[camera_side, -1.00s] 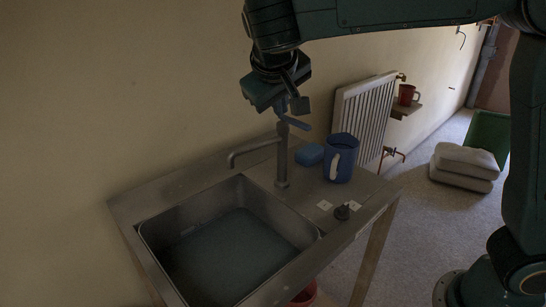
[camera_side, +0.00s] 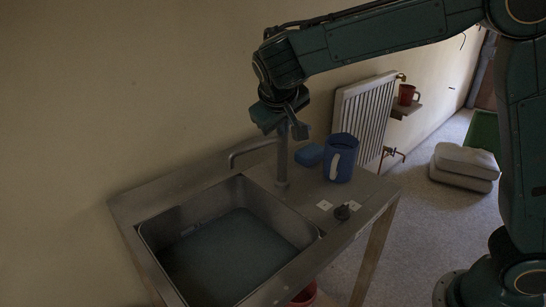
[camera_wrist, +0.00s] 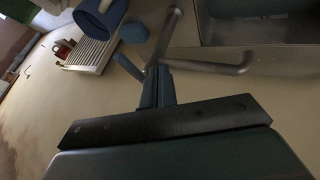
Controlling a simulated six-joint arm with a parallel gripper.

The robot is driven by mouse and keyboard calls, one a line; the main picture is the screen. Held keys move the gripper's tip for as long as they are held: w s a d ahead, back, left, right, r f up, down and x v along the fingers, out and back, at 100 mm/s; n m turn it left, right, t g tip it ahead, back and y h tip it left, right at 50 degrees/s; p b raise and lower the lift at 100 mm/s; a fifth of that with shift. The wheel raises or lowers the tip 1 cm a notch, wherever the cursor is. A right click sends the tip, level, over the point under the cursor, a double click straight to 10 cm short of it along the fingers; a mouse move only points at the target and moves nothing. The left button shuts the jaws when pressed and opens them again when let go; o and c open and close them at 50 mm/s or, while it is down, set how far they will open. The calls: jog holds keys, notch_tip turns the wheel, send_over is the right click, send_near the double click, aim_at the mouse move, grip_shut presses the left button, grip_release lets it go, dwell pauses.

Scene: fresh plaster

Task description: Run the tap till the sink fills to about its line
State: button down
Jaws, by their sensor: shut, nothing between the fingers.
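The metal sink (camera_side: 190,213) holds a shallow layer of dull blue-grey water (camera_side: 235,255). I cannot make out a fill line in the side view. The grey tap (camera_side: 282,168) stands at the sink's right side with its spout reaching over the basin. I see no stream from it. My gripper (camera_side: 299,131) is shut and empty, right at the top of the tap, and hides most of its blue lever. In the wrist view the lever (camera_wrist: 128,66) lies just left of my shut fingertips (camera_wrist: 157,70); I cannot tell whether they touch.
A blue mug (camera_side: 341,160) and a blue sponge (camera_side: 309,155) stand on the counter right of the tap. A radiator (camera_side: 363,115) and a shelf with a red mug (camera_side: 406,95) are behind.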

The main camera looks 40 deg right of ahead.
jog(key=shift+w+d+f, duration=0.1)
jog(key=shift+d+f, duration=0.1)
jog(key=shift+d, duration=0.6)
jog(key=shift+w+d+f, duration=0.1)
jog(key=shift+d+f, duration=0.15)
jog(key=shift+d, duration=0.55)
jog(key=shift+w+d+f, duration=0.1)
jog(key=shift+d+f, duration=0.1)
jog(key=shift+d, duration=0.6)
jog(key=shift+s+d+n+t, duration=0.2)
jog(key=shift+d+n+t, duration=0.1)
jog(key=shift+d+n, duration=0.15)
jog(key=n, duration=0.1)
jog(key=d+n+y, duration=0.1)
jog(key=d+n+t+y, duration=0.1)
jog(key=shift+s+d+n, duration=0.25)
jog(key=d+n+y, duration=0.1)
jog(key=n, duration=0.1)
jog(key=d+n+t+y, duration=0.1)
jog(key=d+n, duration=0.1)
jog(key=shift+w+d+y, duration=0.2)
jog(key=shift+w+y, duration=0.1)
jog(key=shift+w, duration=0.1)
